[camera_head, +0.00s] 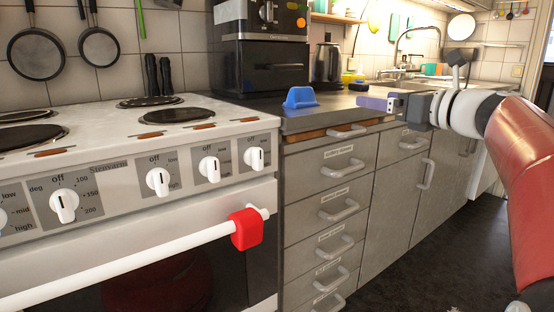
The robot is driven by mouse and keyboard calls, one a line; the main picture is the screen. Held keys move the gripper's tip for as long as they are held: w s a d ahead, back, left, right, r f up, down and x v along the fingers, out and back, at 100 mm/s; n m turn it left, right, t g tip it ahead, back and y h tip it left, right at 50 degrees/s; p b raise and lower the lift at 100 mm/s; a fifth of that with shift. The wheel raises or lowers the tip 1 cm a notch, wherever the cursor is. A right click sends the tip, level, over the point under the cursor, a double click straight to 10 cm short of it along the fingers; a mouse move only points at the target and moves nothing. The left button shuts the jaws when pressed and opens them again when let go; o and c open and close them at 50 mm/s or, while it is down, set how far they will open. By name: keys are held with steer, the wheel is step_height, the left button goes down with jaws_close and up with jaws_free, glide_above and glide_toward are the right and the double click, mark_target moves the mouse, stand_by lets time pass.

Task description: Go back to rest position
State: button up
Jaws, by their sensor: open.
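My gripper (376,103) is at the right of the head view, at the end of my red and white arm. It is held out over the front edge of the counter, pointing left, with its purple fingertips leading. It looks empty, and the gap between its fingers is hard to see from this side. A blue object (300,99) with a rounded top sits on the counter to the left of the fingertips, apart from them. A red block-like piece (246,229) is around the white oven handle (130,258).
A white cooker (120,150) with several knobs fills the left. Grey drawers (330,200) and cupboards run right under the dark counter (340,112). A black oven-like box (262,66), a kettle (327,65) and a sink tap (405,45) stand farther back. Dark floor (425,265) is clear at lower right.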

steer(key=s+a+f+n+g+h+p, duration=0.2)
steer(key=s+a+f+n+g, duration=0.1)
steer(key=s+a+f+n, duration=0.3)
steer(key=s+a+f+n+g+h+p, duration=0.2)
steer(key=s+a+f+n+g+h, duration=0.15)
steer(key=s+f+n, duration=0.5)
steer(key=s+d+f+n+g+h+p, duration=0.2)
steer(key=s+f+n+h, duration=0.3)
steer(key=s+f+n, duration=0.7)
steer(key=shift+s+d+f+n+p, duration=0.35)
steer(key=shift+s+d+n+p, duration=0.1)
steer(key=shift+s+n, duration=0.6)
